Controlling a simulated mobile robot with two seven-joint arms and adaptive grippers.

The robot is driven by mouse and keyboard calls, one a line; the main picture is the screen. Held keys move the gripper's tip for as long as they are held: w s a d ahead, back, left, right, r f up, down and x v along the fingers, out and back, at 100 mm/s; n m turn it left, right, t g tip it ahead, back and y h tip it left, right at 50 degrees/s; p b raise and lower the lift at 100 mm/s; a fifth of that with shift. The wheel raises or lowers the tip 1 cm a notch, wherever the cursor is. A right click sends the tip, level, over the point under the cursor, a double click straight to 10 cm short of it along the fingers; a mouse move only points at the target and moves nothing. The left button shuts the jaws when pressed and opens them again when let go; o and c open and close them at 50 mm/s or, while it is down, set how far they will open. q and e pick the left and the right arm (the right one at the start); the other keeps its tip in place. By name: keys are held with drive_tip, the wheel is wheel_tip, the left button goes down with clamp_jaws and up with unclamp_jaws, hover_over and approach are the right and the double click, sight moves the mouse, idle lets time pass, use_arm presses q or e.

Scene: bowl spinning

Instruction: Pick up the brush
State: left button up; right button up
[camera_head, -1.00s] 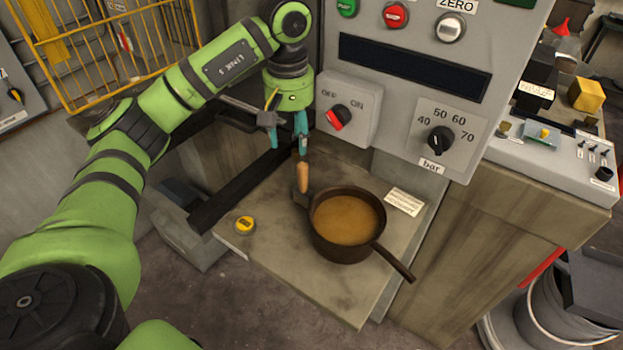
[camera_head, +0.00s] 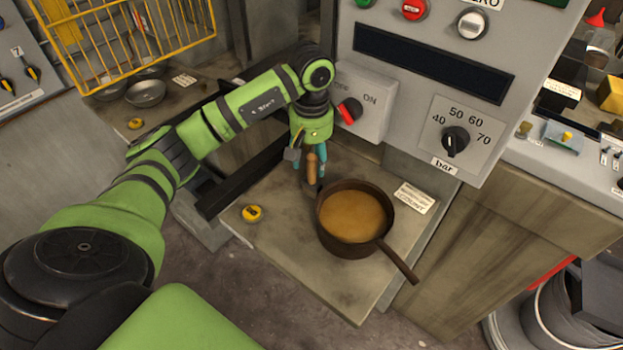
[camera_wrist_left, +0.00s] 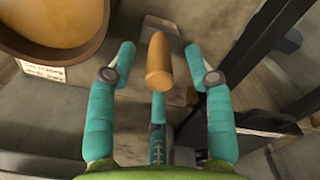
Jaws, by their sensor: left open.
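The brush stands upright beside the pan, and its wooden handle (camera_head: 312,168) points up. Its dark lower end is by the pan's left rim. My left gripper (camera_head: 311,172) is open and points down, with its teal fingers on either side of the handle. In the left wrist view the handle (camera_wrist_left: 158,62) lies between the open fingers, and I see a gap on both sides. The dark pan (camera_head: 343,243) holds a tan, liquid-looking filling. My right gripper is not in view.
The pan's handle (camera_head: 399,262) sticks out toward the front right. A yellow round button (camera_head: 253,213) sits on the grey worktop (camera_head: 300,275). A control panel with a red switch (camera_head: 349,110) rises close behind my gripper. A small label (camera_head: 414,198) lies right of the pan.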

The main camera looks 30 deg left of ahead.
sight(312, 173)
use_arm(q)
drive_tip(key=shift+f, duration=0.45)
wheel_tip(312, 173, down, 4)
drive_tip(key=shift+r+p, duration=0.25)
drive_tip(key=shift+p, duration=0.6)
drive_tip(key=shift+f, duration=0.25)
clamp_jaws()
